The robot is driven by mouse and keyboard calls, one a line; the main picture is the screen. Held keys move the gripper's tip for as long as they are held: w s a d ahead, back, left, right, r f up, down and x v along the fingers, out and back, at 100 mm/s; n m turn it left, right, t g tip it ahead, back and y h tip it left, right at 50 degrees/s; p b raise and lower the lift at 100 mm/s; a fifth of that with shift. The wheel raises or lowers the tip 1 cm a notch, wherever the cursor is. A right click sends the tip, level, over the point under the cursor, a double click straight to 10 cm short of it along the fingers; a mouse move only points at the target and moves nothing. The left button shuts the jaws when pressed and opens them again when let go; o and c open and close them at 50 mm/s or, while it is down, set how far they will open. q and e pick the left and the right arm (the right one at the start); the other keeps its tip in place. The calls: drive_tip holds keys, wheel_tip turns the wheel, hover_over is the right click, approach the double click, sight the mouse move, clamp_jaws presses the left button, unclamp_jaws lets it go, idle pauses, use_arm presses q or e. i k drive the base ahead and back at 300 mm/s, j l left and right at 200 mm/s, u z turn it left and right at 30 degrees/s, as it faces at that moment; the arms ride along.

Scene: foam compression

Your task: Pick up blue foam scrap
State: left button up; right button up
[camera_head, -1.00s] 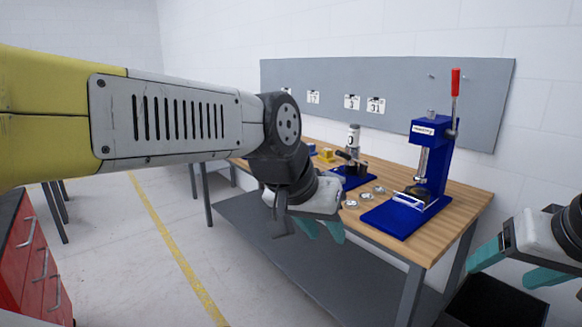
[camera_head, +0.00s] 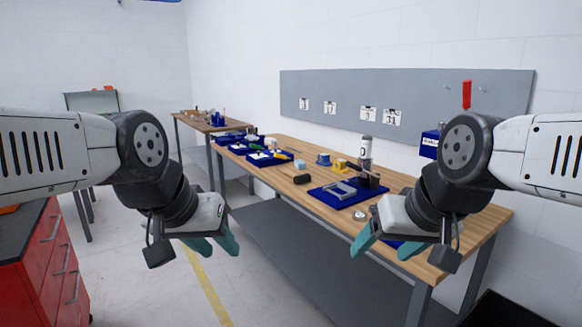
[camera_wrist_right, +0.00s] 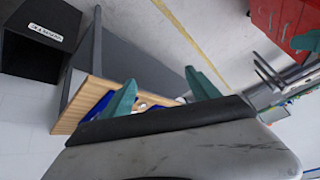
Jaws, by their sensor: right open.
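A small light-blue piece (camera_head: 300,165), which may be the blue foam scrap, sits on the wooden workbench (camera_head: 440,208) near its middle. It is too small to be sure. My left gripper (camera_head: 214,246) hangs over the floor in front of the bench, fingers apart and empty. My right gripper (camera_head: 384,246) is open and empty near the bench's front edge. Its teal fingers stand apart in the right wrist view (camera_wrist_right: 162,92). Both grippers are well away from the light-blue piece.
A red drawer cabinet (camera_head: 45,262) stands at left. A labelled black bin (camera_wrist_right: 30,55) shows in the right wrist view. The floor between is clear.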

sight(299, 165)
drive_tip(key=i+j+z, duration=0.1)
drive_tip(key=z, duration=0.75)
drive_tip(key=i+j+z, duration=0.4)
drive_tip(key=j, duration=0.15)
drive_tip(key=i+j+z, duration=0.2)
drive_tip(key=j, duration=0.15)
drive_tip(key=j+z, duration=0.15)
drive_tip(key=j, duration=0.15)
drive_tip(key=i+j, duration=0.15)
drive_tip(key=j, duration=0.3)
drive_tip(key=i+j+z, duration=0.1)
drive_tip(key=j, duration=0.4)
drive_tip(key=i+j, duration=0.15)
drive_tip(key=j, duration=0.3)
drive_tip(key=i+j+z, duration=0.1)
drive_tip(key=j, duration=0.4)
drive_tip(key=i+j, duration=0.1)
drive_tip(key=j, duration=0.35)
drive_tip(key=i+j, duration=0.15)
drive_tip(key=j, duration=0.35)
drive_tip(key=i+j+z, duration=0.1)
drive_tip(key=j, duration=0.4)
